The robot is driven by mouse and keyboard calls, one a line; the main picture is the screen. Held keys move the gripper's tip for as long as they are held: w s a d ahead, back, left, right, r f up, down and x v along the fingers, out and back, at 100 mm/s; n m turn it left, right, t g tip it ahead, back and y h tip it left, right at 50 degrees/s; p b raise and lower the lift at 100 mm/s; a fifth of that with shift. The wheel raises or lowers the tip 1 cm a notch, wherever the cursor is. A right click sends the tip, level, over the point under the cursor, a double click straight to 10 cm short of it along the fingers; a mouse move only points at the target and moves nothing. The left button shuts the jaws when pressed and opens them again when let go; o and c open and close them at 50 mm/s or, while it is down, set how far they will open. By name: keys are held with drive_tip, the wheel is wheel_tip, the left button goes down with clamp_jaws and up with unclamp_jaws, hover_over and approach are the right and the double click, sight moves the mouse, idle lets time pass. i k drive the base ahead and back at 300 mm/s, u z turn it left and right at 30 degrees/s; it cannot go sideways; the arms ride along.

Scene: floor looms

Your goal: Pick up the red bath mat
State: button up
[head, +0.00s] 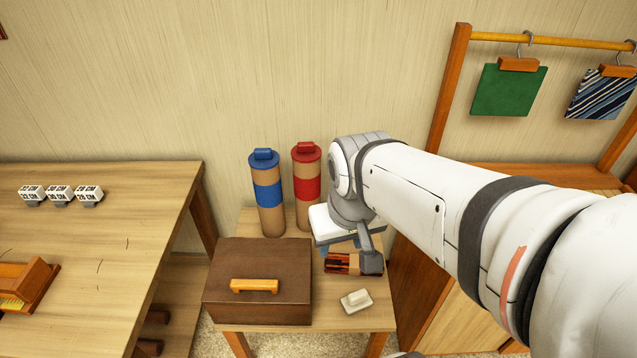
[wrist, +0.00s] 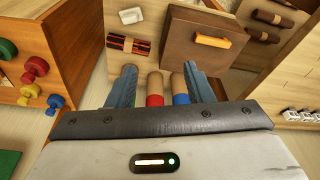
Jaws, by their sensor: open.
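I cannot pick out a red bath mat in either view. The bundle also shows in the wrist view (wrist: 128,45). My gripper (head: 340,246) is over the table, right of the red-capped tube, mostly hidden by my wrist. In the wrist view my gripper (wrist: 160,65) is open, with blue fingers apart. The red band (wrist: 155,86) appears between them, partly hidden by the gripper body.
A blue-capped tube (head: 266,195) stands left of the red one. A brown box with an orange handle (head: 225,305) and a white block (head: 356,301) share the table. A workbench (head: 110,240) is at left. A green cloth (head: 507,91) and striped cloth (head: 601,96) hang at right.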

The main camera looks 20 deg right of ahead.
sight(334, 264)
drive_tip(key=z, duration=2.55)
drive_tip(key=k, duration=1.25)
drive_tip(key=u, duration=1.2)
drive_tip(key=i, duration=1)
drive_tip(key=u, duration=0.05)
